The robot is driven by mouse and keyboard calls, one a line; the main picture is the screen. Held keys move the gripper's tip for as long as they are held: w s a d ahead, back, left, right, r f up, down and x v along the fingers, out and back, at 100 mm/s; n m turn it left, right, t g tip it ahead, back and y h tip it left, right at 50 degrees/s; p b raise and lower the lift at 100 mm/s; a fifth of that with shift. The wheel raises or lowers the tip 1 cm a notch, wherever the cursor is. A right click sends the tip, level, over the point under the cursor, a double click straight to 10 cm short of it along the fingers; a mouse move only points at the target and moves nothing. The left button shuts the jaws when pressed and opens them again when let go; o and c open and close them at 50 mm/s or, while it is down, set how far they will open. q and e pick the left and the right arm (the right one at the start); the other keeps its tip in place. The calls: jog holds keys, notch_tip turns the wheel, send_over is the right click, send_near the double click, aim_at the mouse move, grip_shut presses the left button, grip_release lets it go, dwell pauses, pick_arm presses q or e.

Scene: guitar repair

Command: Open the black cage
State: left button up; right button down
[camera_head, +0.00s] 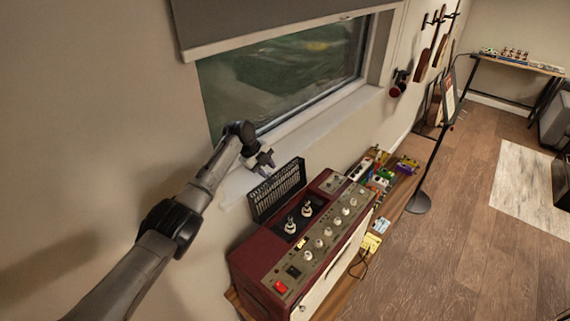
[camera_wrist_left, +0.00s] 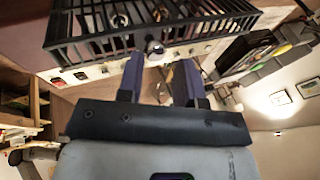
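The black cage (camera_head: 277,190) is a slotted grille at the back of the red amplifier (camera_head: 258,262). It stands raised, and two tubes (camera_head: 298,217) show uncovered in front of it. My left gripper (camera_head: 264,162) is at the window-side of the cage, close to its upper left corner. My right gripper is not in view.
The window sill (camera_head: 325,118) and wall run close behind the cage. Several colourful pedals (camera_head: 381,180) lie on a low wooden board right of the amplifier. A stand with a round black base (camera_head: 418,203) is further right. The wooden floor (camera_head: 450,255) is clear.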

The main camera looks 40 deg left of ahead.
pick_arm(q)
jog(key=r, duration=0.1)
jog(key=d+r, duration=0.1)
jog(key=r, duration=0.1)
jog(key=d+r+b, duration=0.1)
jog(key=d+r, duration=0.5)
jog(key=d, duration=0.4)
jog(key=shift+w+d, duration=0.2)
jog(key=shift+d, duration=0.1)
